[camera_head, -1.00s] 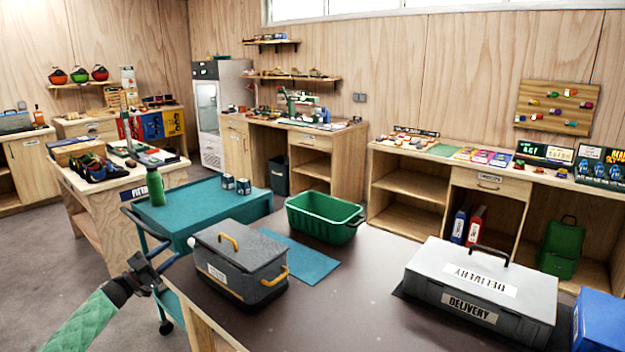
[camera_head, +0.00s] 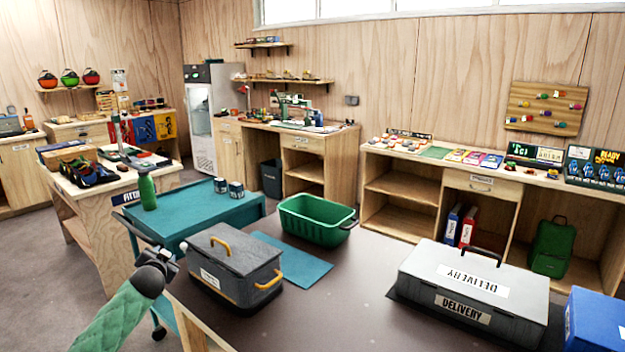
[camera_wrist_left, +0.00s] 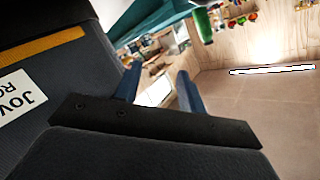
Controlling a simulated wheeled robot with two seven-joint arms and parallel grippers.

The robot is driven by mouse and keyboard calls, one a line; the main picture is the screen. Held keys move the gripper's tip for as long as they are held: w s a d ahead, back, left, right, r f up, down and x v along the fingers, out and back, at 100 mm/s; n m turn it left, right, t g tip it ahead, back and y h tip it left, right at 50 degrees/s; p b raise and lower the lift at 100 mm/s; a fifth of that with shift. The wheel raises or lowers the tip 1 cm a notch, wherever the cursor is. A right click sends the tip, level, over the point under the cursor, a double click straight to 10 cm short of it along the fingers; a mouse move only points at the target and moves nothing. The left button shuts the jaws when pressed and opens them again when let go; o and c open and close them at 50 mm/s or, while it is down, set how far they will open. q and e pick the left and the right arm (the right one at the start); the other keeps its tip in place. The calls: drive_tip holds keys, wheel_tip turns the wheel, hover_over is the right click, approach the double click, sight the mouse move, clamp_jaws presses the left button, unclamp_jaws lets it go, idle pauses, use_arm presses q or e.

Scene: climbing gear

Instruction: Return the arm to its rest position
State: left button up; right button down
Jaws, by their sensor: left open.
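My left arm (camera_head: 118,318), with its green padded sleeve, comes in from the lower left in the head view. My left gripper (camera_head: 157,258) is in the air beside the left end of the grey toolbox (camera_head: 235,272), near the table's left edge. In the left wrist view the two blue-grey fingers of the left gripper (camera_wrist_left: 157,82) are apart with nothing between them. The toolbox with its white label (camera_wrist_left: 18,103) fills the left of that view, beside the gripper. My right arm and gripper are not in view.
The teal cart (camera_head: 205,215) with a green bottle (camera_head: 147,190) and two small cans stands behind the gripper. A green basket (camera_head: 318,235), a teal mat (camera_head: 300,262) and a grey delivery case (camera_head: 420,292) are on the dark table. Floor shows at the left.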

use_arm(q)
drive_tip(key=s+d+f+g+h, duration=0.25)
drive_tip(key=s+d+f, duration=0.5)
drive_tip(key=s, duration=0.75)
drive_tip(key=s+d+f+n+g+h+p, duration=0.1)
drive_tip(key=s+d+f+g, duration=0.35)
drive_tip(key=s+d, duration=0.85)
drive_tip(key=s+d+f+g+h, duration=0.1)
drive_tip(key=s+d+f+g, duration=0.4)
drive_tip(key=s, duration=1.2)
drive_tip(key=s+d+f, duration=0.3)
drive_tip(key=s+f, duration=0.1)
drive_tip(key=s, duration=0.3)
drive_tip(key=s+d+f+n+g+h, duration=0.1)
drive_tip(key=s+d+f, duration=0.2)
drive_tip(key=s, duration=0.5)
drive_tip(key=shift+x, duration=0.85)
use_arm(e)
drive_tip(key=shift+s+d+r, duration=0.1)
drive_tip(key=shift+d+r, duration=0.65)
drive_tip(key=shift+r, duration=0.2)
use_arm(q)
drive_tip(key=shift+s+a, duration=0.15)
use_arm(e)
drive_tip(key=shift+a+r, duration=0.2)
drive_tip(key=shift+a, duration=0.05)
